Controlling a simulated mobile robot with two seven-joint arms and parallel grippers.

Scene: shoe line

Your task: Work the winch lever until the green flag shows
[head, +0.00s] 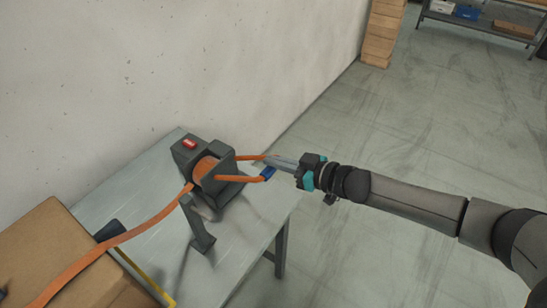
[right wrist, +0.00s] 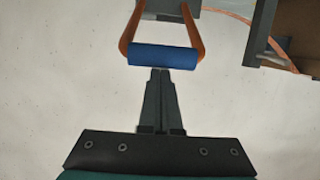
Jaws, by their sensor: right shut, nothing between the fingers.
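The dark grey winch (head: 215,185) stands on a grey table. Its orange lever (head: 240,178) sticks out to the right as a U-shaped frame with a blue grip bar (head: 268,172) across its end; the bar also shows in the right wrist view (right wrist: 163,57). A red marker (head: 190,143) shows on top of the winch; I see no green one. My right gripper (head: 272,160) is shut and empty. In the right wrist view its closed fingertips (right wrist: 160,71) are right at the bar's edge; whether they touch it I cannot tell. My left gripper is out of view.
An orange strap (head: 128,236) runs from the winch drum over a cardboard box (head: 42,232) at the left. The grey table (head: 135,182) stands close to a pale wall (head: 150,65). Wooden boxes (head: 382,35) and a shelf (head: 480,22) are far back. Floor at the right is clear.

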